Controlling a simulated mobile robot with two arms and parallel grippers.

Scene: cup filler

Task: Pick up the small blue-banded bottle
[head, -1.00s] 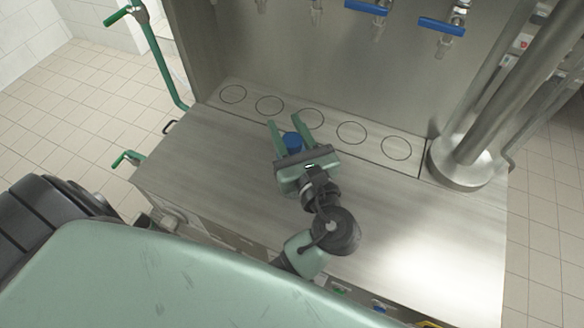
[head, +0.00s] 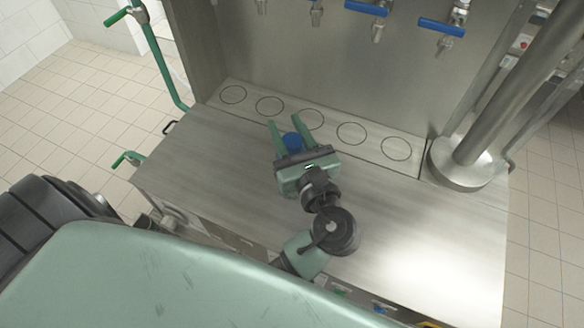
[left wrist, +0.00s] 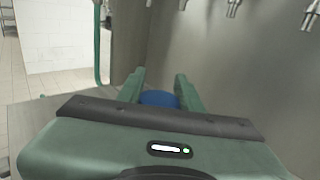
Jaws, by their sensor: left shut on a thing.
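The small bottle shows only as a blue part (head: 292,141) between the fingers of my left gripper (head: 289,128) in the head view. The rest of it is hidden by the gripper. The blue part also shows in the left wrist view (left wrist: 160,99), low between the two green fingers. My left gripper is shut on the bottle, over the steel counter just in front of the row of marked circles. I cannot tell whether the bottle touches the counter. My right gripper is not in view.
The steel counter (head: 215,165) is clear on both sides of the gripper. Several ring marks line its back strip, under taps with blue handles (head: 441,26). A thick steel column (head: 462,165) stands at the right. A green rail (head: 160,60) is at the left.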

